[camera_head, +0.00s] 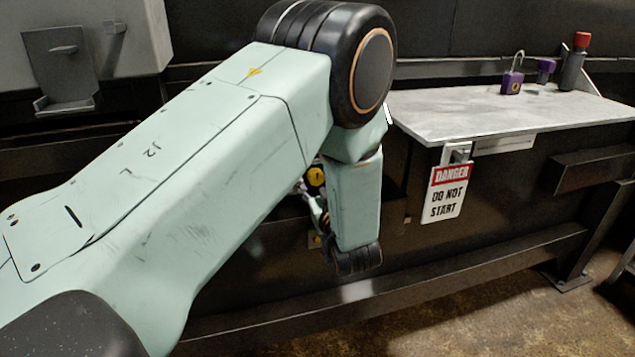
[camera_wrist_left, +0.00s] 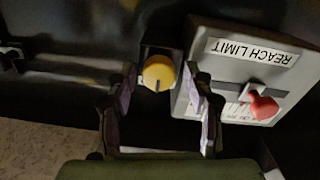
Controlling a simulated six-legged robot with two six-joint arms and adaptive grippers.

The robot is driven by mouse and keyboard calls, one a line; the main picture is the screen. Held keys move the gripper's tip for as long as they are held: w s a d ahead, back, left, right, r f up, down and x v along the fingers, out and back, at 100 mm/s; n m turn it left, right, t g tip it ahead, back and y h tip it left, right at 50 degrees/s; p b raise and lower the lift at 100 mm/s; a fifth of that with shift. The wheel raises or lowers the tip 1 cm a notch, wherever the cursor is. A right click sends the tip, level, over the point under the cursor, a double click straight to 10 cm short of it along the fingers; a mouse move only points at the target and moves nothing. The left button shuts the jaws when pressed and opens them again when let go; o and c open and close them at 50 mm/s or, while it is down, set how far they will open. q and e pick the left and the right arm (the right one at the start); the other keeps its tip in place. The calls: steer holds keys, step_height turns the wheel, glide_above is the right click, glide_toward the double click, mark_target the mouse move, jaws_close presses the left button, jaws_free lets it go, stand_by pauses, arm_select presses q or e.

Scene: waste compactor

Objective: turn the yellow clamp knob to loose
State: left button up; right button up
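The yellow clamp knob (camera_wrist_left: 159,72) sits on a dark square mount in the wrist view, with a short dark mark at its lower edge. A small yellow round part, likely the same knob (camera_head: 316,176), shows in the head view beside my left arm. My left gripper (camera_wrist_left: 161,84) is open, with one finger on each side of the knob. The fingers seem apart from it; contact cannot be made out. In the head view my arm hides most of this gripper. My right gripper is in neither view.
A "REACH LIMIT" panel (camera_wrist_left: 228,75) with a red-handled slider (camera_wrist_left: 262,105) is close to the right finger in the wrist view. A grey shelf (camera_head: 480,115) holds a purple padlock (camera_head: 511,84) and a red-capped bottle (camera_head: 573,68). A "DANGER DO NOT START" tag (camera_head: 446,193) hangs below.

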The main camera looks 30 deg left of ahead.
arm_select(q)
steer(key=c, duration=1)
steer(key=m+p, duration=0.3)
steer(key=shift+r+m, duration=0.15)
steer(key=shift+m, duration=0.25)
steer(key=m+p, duration=0.3)
steer(key=m, duration=0.1)
steer(key=m+p, duration=0.2)
steer(key=m, duration=0.2)
steer(key=shift+m, duration=0.4)
steer(key=m+p, duration=0.1)
steer(key=m, duration=0.3)
steer(key=shift+m+g, duration=0.3)
steer(key=shift+m, duration=0.1)
steer(key=shift+p, duration=0.3)
